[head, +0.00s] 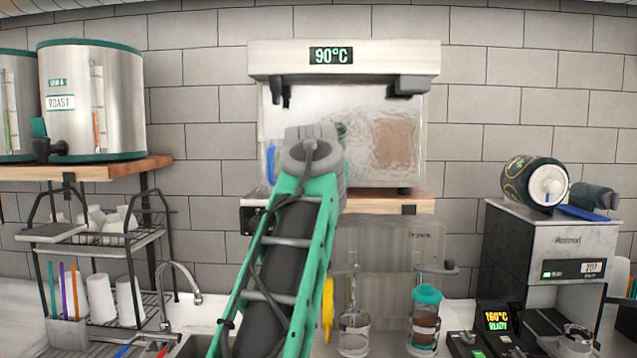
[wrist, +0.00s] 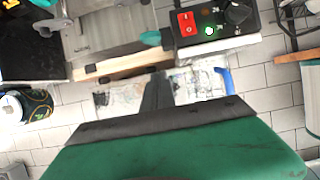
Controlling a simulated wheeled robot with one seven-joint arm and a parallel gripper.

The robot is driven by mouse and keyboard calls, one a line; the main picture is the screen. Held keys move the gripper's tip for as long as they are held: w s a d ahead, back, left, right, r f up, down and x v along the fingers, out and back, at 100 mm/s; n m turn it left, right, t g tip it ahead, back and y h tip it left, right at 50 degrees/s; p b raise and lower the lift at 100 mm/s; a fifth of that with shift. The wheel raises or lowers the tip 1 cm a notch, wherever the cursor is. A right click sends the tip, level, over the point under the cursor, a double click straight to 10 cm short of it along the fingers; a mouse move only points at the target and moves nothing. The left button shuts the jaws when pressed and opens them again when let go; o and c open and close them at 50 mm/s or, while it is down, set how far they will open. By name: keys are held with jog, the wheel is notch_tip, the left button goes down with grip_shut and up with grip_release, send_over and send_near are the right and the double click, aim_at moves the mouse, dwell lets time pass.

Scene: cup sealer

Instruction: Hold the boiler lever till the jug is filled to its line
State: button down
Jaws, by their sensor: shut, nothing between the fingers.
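The boiler (head: 345,58) hangs at the back centre of the head view, with a 90°C display. Black fittings hang under its left (head: 280,92) and right (head: 408,86) ends; I cannot tell which one is the lever. A blue handle (head: 271,160), seemingly the jug's, shows just left of my arm; it also shows in the wrist view (wrist: 228,82). The jug's body and its fill line cannot be made out. My gripper (wrist: 157,80) is shut and empty, its dark fingers beside the blue handle in the picture. My arm hides it in the head view; contact with any lever cannot be told.
A wooden shelf (head: 385,203) runs below the boiler. A black switch box (wrist: 209,20) with a red switch sits under it. A rack (head: 95,245) and steel urn (head: 115,100) are left.

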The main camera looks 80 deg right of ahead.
jog(key=shift+w+d+f, duration=0.15)
jog(key=shift+d+f, duration=0.4)
jog(key=shift+d, duration=0.05)
jog(key=shift+w+d+f, duration=0.15)
jog(key=shift+d+f, duration=0.4)
jog(key=shift+d, duration=0.05)
jog(key=shift+s+a+f, duration=0.1)
jog(key=shift+a+f, duration=0.15)
jog(key=shift+f, duration=0.4)
jog(key=shift+a+f, duration=0.25)
jog(key=shift+f, duration=0.35)
jog(key=shift+d+f, duration=0.15)
jog(key=shift+d, duration=0.05)
jog(key=shift+a, duration=0.1)
jog(key=shift+f, duration=0.1)
